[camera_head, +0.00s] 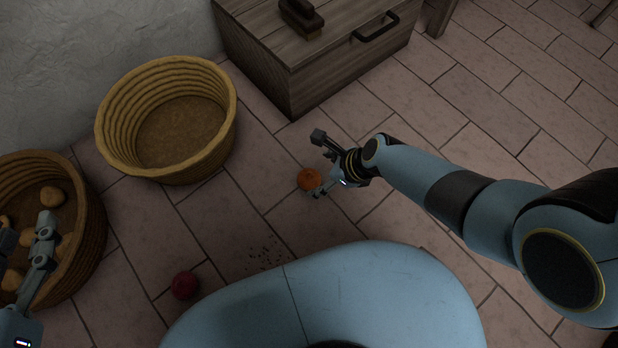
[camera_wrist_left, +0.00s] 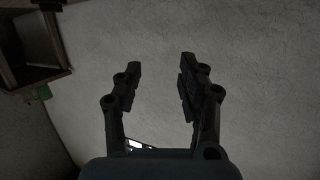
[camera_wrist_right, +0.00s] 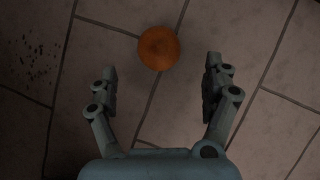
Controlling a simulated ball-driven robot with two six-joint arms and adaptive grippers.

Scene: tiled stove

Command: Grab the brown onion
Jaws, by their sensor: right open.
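The brown onion (camera_head: 309,179) is a round orange-brown ball on the tiled floor, in front of the wooden chest. My right gripper (camera_head: 319,163) is beside it, just to its right and above the floor. In the right wrist view the onion (camera_wrist_right: 158,47) lies ahead of the fingertips, near the middle of the gap. The right gripper (camera_wrist_right: 162,75) is open and empty, and its fingers do not appear to touch the onion. My left gripper (camera_head: 25,240) is over the left basket. In the left wrist view the left gripper (camera_wrist_left: 160,72) is open with nothing between its fingers.
An empty wicker basket (camera_head: 222,142) stands by the wall. Another basket (camera_head: 93,238) at the left holds several potatoes (camera_head: 52,196). A red onion-like ball (camera_head: 185,285) and dark crumbs (camera_head: 265,254) lie on the floor. A wooden chest (camera_head: 262,72) stands behind. Floor around the brown onion is clear.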

